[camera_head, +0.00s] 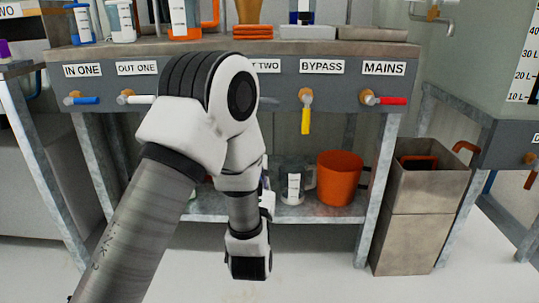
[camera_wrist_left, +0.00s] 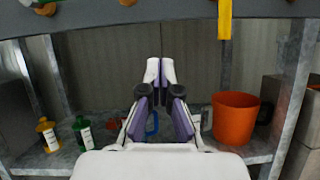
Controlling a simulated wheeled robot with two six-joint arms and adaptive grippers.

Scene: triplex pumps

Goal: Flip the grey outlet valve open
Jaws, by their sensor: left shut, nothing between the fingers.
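The panel in the head view carries a row of valves. A short piece of a grey handle (camera_head: 268,100) shows beside my arm, under a label ending in "TWO"; the rest of that valve is hidden behind my arm. Another valve, with a white handle (camera_head: 140,100) lying level, is under "OUT ONE". My left gripper (camera_wrist_left: 160,65) is shut and empty in the left wrist view, pointing at the space under the panel, below the valves. In the head view its fingers are mostly hidden by my arm. My right gripper is not in view.
A blue handle (camera_head: 85,100) and a red handle (camera_head: 392,101) lie level; a yellow handle (camera_head: 305,121) hangs down under "BYPASS". An orange bucket (camera_head: 340,177) stands on the lower shelf (camera_head: 320,213), with bottles. A bin (camera_head: 424,195) stands right of the bench.

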